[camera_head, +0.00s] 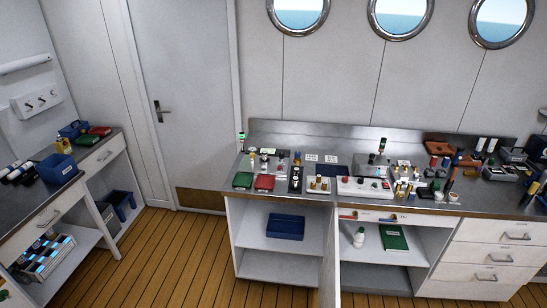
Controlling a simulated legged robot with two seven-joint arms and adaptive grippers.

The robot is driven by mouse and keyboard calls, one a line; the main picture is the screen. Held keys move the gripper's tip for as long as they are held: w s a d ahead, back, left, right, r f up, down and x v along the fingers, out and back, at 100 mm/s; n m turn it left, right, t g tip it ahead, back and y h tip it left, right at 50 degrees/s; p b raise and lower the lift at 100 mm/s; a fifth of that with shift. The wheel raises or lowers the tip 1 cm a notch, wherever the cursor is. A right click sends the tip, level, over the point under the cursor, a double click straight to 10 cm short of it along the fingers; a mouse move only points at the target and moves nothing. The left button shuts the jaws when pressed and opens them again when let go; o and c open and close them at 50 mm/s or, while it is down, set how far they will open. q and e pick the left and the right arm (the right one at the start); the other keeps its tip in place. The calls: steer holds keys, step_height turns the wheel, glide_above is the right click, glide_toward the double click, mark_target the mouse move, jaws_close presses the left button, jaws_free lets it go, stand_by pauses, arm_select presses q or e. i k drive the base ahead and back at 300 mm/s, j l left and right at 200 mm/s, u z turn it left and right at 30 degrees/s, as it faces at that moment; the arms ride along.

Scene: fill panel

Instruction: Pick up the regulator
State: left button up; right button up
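I cannot single out the regulator for sure at this size. Many small metal, black and brass-coloured parts stand on the long steel counter (225,183). A white panel with a red knob (363,188) lies at the counter's middle. A grey box (374,166) with a green-topped part stands behind it. A dark upright part (295,180) and several brass-coloured pieces (319,183) stand to the left of the panel. Neither of my grippers can be made out in the view.
Below are shelves with a blue bin (285,227) and a green book (394,237). A cabinet door (329,262) stands open. A side bench (88,165) is at left. The wood floor (180,260) between is clear.

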mark_target(264, 158)
steer(key=i+j+z, duration=0.2)
steer(key=j, duration=0.15)
steer(key=i+j+z, duration=0.2)
steer(key=j, duration=0.15)
steer(key=i+j+z, duration=0.15)
steer(key=j, duration=0.2)
steer(key=j+z, duration=0.2)
steer(key=j, duration=0.2)
